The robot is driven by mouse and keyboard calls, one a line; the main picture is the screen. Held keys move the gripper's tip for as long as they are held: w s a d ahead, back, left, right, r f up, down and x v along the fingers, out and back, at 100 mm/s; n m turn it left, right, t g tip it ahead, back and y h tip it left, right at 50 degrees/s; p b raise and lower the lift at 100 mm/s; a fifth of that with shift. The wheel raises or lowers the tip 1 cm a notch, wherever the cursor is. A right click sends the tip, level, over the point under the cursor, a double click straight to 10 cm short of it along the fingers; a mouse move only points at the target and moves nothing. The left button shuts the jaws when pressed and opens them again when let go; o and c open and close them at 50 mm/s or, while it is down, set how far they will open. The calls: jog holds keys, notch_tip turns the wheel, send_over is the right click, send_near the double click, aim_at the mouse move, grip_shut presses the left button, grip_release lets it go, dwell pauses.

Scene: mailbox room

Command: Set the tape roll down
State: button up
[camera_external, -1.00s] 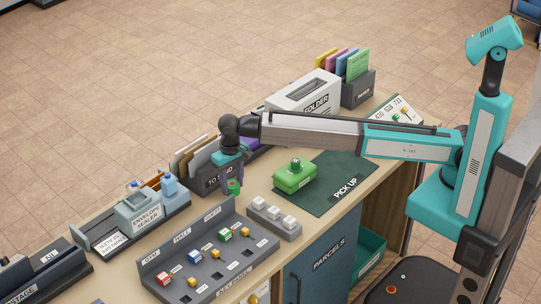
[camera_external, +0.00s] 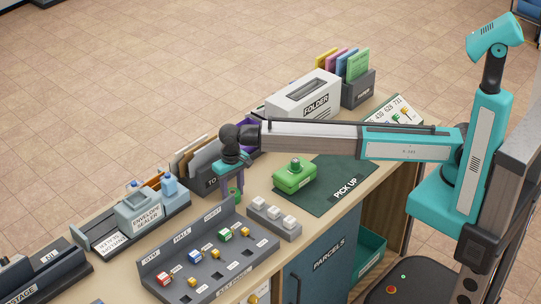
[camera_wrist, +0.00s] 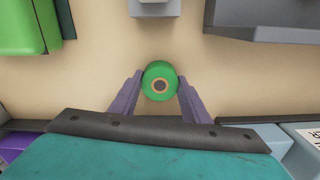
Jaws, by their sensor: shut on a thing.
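The tape roll (camera_wrist: 148,77) is a small green ring with an orange-brown core. In the wrist view it sits between the two purple fingers of my gripper (camera_wrist: 160,88), which touch it on both sides. My gripper points down and is shut on the roll. Whether the roll touches the desk top I cannot tell.
The grey key panel (camera_external: 205,262) and a block with white buttons (camera_external: 274,218) stand in front. A green box (camera_external: 294,179) sits by the dark PICK UP mat (camera_external: 325,195). The envelope sealer (camera_external: 139,210) is at left. Bare desk (camera_wrist: 100,85) surrounds the roll.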

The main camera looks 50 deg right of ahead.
aim_at(233, 192)
jog(key=o, duration=1)
jog(key=shift+o, duration=0.2)
jog(key=shift+r, duration=0.1)
notch_tip(233, 192, up, 12)
jog(key=b, duration=0.2)
jog(key=shift+b, duration=0.3)
jog(key=shift+f, duration=0.2)
jog(key=shift+f+p, duration=1.2)
jog(key=shift+f, duration=4.05)
jog(key=shift+r, duration=0.2)
